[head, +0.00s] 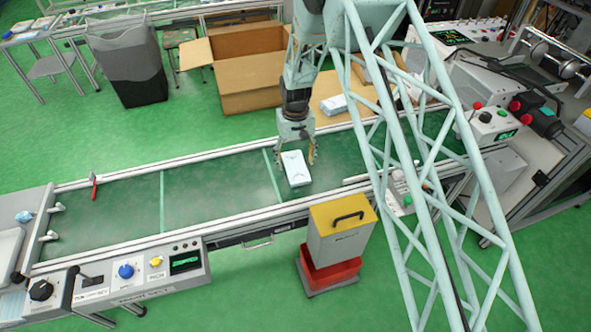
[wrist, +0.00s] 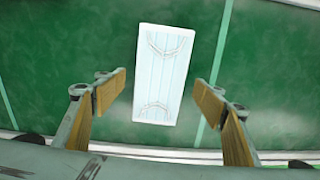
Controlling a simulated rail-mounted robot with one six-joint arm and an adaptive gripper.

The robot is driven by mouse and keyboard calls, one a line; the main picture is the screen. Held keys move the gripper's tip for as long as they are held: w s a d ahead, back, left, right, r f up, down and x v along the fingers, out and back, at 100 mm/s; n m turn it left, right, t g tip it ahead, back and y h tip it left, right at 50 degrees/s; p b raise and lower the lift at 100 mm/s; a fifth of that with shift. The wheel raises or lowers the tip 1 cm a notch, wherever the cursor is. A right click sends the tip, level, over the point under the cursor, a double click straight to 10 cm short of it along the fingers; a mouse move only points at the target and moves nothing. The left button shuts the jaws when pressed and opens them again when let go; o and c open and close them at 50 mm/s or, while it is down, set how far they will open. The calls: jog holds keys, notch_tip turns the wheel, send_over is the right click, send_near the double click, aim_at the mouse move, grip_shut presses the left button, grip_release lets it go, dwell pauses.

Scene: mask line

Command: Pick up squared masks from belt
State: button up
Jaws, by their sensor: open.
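A flat, pale blue-white rectangular mask stack (head: 295,168) lies on the green conveyor belt (head: 215,190). It also shows in the wrist view (wrist: 164,74), slightly tilted, with thin loops drawn at both ends. My gripper (head: 297,157) is over the belt at the mask. In the wrist view my gripper (wrist: 162,100) is open, with one wooden-coloured finger pad on each side of the mask's near end. Gaps show between the pads and the mask, and nothing is held.
An open cardboard box (head: 250,90) stands on the floor behind the belt. Another white pack (head: 336,105) lies on cardboard behind the belt. A yellow-topped bin (head: 340,235) stands in front. A pale lattice frame crosses the view at right. The belt's left stretch is mostly clear.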

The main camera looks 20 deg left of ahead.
jog(key=shift+f, duration=0.85)
jog(key=shift+c, duration=0.7)
jog(key=c, duration=0.7)
